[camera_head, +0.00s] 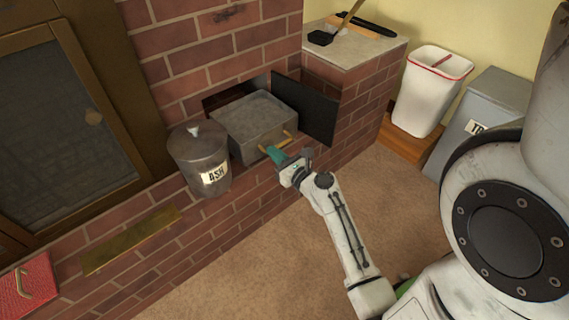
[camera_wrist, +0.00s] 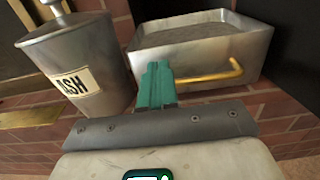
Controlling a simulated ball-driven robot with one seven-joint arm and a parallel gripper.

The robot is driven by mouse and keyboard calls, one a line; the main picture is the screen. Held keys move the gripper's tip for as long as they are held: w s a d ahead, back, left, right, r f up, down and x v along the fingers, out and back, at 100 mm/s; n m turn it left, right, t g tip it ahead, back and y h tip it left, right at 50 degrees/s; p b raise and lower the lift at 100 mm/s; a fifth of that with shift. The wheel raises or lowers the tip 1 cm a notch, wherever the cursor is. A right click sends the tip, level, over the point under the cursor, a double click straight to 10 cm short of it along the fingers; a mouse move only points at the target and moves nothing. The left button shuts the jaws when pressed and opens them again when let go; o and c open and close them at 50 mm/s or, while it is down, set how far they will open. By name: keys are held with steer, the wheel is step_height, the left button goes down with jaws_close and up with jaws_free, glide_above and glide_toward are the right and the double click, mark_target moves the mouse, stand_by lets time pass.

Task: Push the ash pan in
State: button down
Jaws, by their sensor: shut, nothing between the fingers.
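The ash pan (camera_head: 245,130) is a grey metal box filled with grey ash. It sticks out of an opening in the brick wall, with a brass handle on its front. In the wrist view the pan (camera_wrist: 205,75) lies straight ahead, its brass handle (camera_wrist: 210,77) on the right. My gripper (camera_head: 272,153) is at the pan's front, by the handle's left part. In the wrist view its green fingers (camera_wrist: 157,82) are shut and empty, pointing at the pan's front left. I cannot tell whether they touch it. The dark door (camera_head: 305,108) stands open to the pan's right.
A metal ash bin (camera_head: 200,160) labelled ASH stands close to the pan's left. A stone-topped brick ledge (camera_head: 350,48) holds a brush and a dark tool. A white bin (camera_head: 430,90) and a grey bin (camera_head: 480,120) stand at right. Carpet (camera_head: 270,260) in front is clear.

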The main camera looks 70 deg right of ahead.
mark_target(263, 151)
steer(key=shift+b+x, duration=0.4)
steer(key=shift+x, duration=2.65)
